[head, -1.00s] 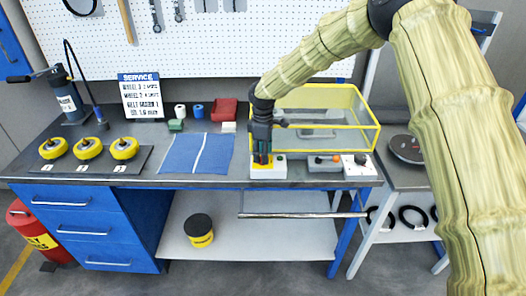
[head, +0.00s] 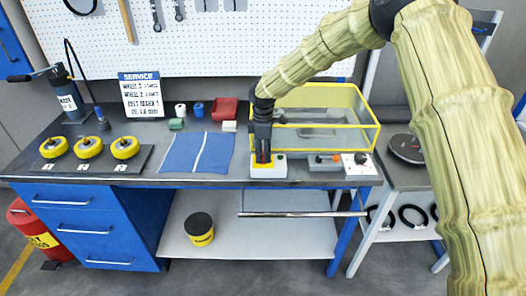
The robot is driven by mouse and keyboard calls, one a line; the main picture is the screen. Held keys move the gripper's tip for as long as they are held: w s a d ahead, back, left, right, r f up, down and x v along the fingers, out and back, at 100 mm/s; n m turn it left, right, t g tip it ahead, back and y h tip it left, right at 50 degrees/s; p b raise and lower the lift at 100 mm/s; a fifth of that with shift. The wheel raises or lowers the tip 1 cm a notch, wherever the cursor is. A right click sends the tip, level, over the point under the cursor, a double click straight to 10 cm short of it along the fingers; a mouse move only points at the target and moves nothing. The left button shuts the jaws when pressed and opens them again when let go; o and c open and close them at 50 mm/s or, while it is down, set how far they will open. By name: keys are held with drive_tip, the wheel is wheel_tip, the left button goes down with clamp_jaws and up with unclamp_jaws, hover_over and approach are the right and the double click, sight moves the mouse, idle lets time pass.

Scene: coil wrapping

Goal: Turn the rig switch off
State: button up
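A small switch box (head: 278,171) with a pale body and a yellow top sits at the bench's front edge. My gripper (head: 263,160) points straight down over it, its tips at the red part on the yellow top. They look in contact or very close. The fingers look close together, but their gap is too small to make out. The gripper hides most of the switch.
A yellow-framed clear guard (head: 340,103) stands right behind my gripper. A blue cloth (head: 197,152) lies to the left, then several yellow wheels (head: 87,147) on a dark board. A service sign (head: 141,95) stands at the back. A dark round device (head: 405,148) sits on the side table.

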sight(263, 153)
drive_tip(key=o, duration=0.4)
drive_tip(key=shift+o, duration=0.2)
drive_tip(key=shift+r, duration=0.15)
wheel_tip(263, 153, up, 12)
idle(0.3)
drive_tip(key=shift+f, duration=0.25)
